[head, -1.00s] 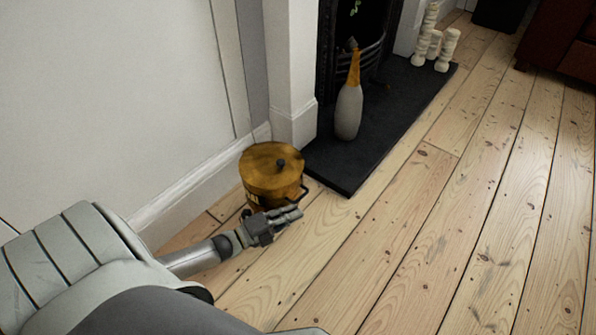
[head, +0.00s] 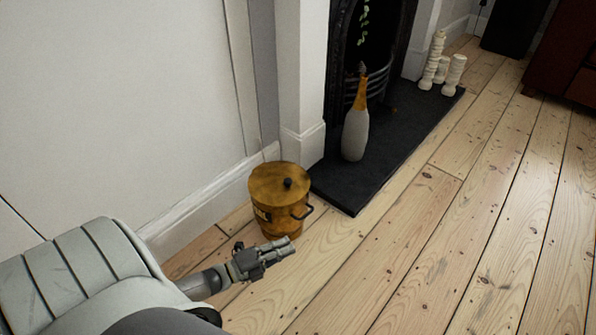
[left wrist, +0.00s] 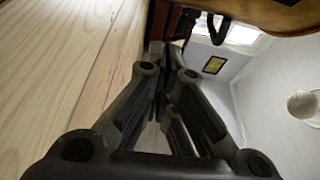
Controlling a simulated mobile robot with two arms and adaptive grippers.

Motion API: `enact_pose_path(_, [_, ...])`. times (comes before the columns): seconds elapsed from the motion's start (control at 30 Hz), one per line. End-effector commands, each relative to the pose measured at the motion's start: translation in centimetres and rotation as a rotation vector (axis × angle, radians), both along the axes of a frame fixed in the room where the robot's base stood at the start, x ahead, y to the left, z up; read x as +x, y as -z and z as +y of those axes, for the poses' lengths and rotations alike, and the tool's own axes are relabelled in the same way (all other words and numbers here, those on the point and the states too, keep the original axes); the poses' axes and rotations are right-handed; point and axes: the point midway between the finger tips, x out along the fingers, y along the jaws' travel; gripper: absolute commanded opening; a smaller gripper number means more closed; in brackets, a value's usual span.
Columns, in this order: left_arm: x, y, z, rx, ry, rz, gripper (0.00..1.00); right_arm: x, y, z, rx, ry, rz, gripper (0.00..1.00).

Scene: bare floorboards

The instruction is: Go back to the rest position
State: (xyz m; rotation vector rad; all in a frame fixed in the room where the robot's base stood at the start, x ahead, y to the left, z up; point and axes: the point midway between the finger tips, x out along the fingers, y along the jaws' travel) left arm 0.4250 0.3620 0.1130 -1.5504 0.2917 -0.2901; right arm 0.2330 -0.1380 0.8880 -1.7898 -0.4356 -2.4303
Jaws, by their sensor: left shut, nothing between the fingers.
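My left gripper (head: 284,246) is shut and empty in the head view, just in front of a lidded brass-coloured bucket (head: 270,218). The bucket stands upright on the floorboards against the wall, with a dark knob on its lid and a dark handle on its right side. In the left wrist view the closed fingers (left wrist: 168,60) fill the middle, and part of the bucket (left wrist: 285,15) shows at the upper right. I cannot tell whether the gripper touches the bucket. My right gripper is not in view.
A dark hearth slab (head: 375,165) lies right of the bucket, bearing a grey and orange bottle-shaped vase (head: 355,135) and several cream candle-like pillars (head: 452,75). A reddish-brown cabinet (head: 565,60) stands at the far right. The floorboards (head: 450,250) at centre and right are clear.

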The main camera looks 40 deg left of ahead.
Motion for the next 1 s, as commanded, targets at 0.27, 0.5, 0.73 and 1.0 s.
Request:
enact_pose_path(0.27, [-2.3,0.0,0.8,0.0,0.0,0.0,0.0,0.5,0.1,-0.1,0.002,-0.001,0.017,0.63])
enact_pose_path(0.5, [-2.2,-0.4,0.5,-0.012,0.004,-0.005,0.0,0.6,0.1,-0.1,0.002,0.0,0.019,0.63])
enact_pose_path(0.73, [0.1,-8.4,-6.7,-0.256,0.084,-0.083,0.0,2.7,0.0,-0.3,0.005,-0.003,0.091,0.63])
enact_pose_path(1.0, [1.3,-26.3,-17.4,-0.723,0.279,-0.221,0.0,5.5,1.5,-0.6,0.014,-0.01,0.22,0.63])
